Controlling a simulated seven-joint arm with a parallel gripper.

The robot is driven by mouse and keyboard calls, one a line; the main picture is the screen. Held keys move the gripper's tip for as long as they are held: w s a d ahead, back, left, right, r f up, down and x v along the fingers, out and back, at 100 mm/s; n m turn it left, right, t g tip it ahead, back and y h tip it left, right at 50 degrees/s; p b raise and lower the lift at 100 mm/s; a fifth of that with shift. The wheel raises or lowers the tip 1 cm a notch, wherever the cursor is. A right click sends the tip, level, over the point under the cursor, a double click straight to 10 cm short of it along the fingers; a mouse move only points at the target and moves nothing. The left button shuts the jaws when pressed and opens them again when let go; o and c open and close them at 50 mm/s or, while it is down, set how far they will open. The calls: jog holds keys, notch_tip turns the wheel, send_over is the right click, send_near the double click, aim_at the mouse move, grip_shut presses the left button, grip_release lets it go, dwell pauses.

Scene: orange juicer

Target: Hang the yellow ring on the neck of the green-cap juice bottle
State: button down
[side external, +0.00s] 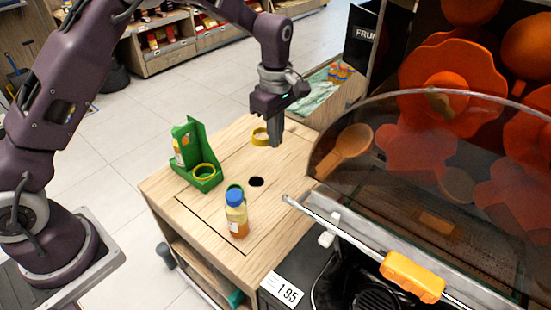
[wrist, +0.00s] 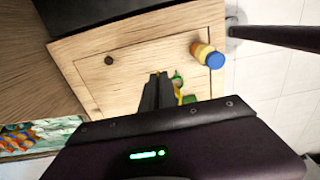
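My gripper (side external: 276,142) is above the far part of the wooden table.
A dark round hole (side external: 256,181) is in the tabletop (side external: 215,213). The orange juicer with its clear curved cover (side external: 430,150) borders the right side.

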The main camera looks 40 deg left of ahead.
jog(key=shift+a+r, duration=0.25)
jog(key=shift+r, duration=0.35)
jog(key=shift+a+r, duration=0.2)
jog(key=shift+r, duration=0.35)
jog(key=s+a+m, duration=0.3)
jog(key=a+m, duration=0.1)
jog(key=a, duration=0.6)
jog(key=s+a+m, duration=0.3)
jog(key=a+m, duration=0.1)
jog(key=a, duration=0.7)
jog(key=s+a+m, duration=0.4)
jog(key=a, duration=0.6)
notch_tip(320, 180, down, 10)
jog(key=shift+w+r, duration=0.2)
jog(key=shift+w, duration=0.05)
jog(key=shift+f, duration=1.1)
